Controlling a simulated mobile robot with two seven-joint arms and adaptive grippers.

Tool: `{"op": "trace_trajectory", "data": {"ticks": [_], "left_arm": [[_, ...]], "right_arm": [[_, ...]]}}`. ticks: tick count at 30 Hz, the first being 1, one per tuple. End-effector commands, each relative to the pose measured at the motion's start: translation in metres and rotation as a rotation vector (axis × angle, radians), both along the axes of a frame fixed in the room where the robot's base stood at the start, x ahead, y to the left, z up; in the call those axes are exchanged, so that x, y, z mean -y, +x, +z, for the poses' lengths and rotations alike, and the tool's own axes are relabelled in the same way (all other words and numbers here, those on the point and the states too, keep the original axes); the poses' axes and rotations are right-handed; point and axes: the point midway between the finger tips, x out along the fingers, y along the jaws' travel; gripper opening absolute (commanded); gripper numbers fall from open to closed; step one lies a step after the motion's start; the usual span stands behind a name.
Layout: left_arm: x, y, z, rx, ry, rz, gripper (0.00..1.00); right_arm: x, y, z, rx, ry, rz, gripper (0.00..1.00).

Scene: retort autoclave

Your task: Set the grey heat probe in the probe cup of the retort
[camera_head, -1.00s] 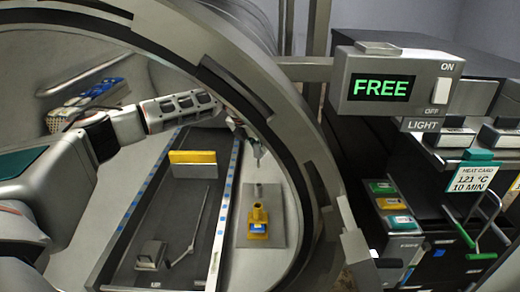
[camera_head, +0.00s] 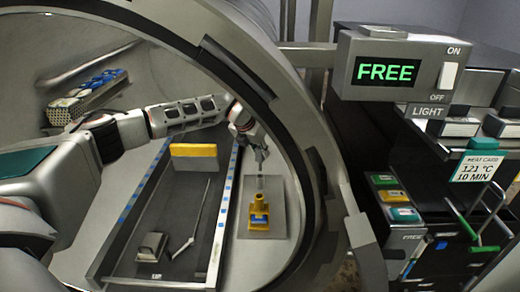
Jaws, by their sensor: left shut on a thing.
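My left arm reaches through the round opening of the retort (camera_head: 300,130). My left gripper (camera_head: 261,160) is shut on the grey heat probe (camera_head: 260,183), a thin grey piece that points down from the fingers. The yellow probe cup (camera_head: 259,203) stands on a grey plate on the retort's right inner side, with a blue mark on its front. The probe's lower end is right at or just over the cup's mouth; I cannot tell whether it is inside. My right gripper is not in view.
The retort's thick rim curves close on the right. A FREE display box (camera_head: 397,70) and controls stand outside.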

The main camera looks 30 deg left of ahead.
Motion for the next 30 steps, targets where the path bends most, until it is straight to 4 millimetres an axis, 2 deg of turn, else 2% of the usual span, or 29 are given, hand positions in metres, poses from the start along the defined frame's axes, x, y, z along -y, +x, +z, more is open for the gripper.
{"op": "trace_trajectory", "data": {"ticks": [7,30], "left_arm": [[0.000,0.000,-0.018,-0.001,0.000,0.001,0.00],[0.000,0.000,-0.060,0.000,0.000,0.001,0.00]], "right_arm": [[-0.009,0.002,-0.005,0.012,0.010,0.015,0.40],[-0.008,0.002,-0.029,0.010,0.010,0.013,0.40]]}}
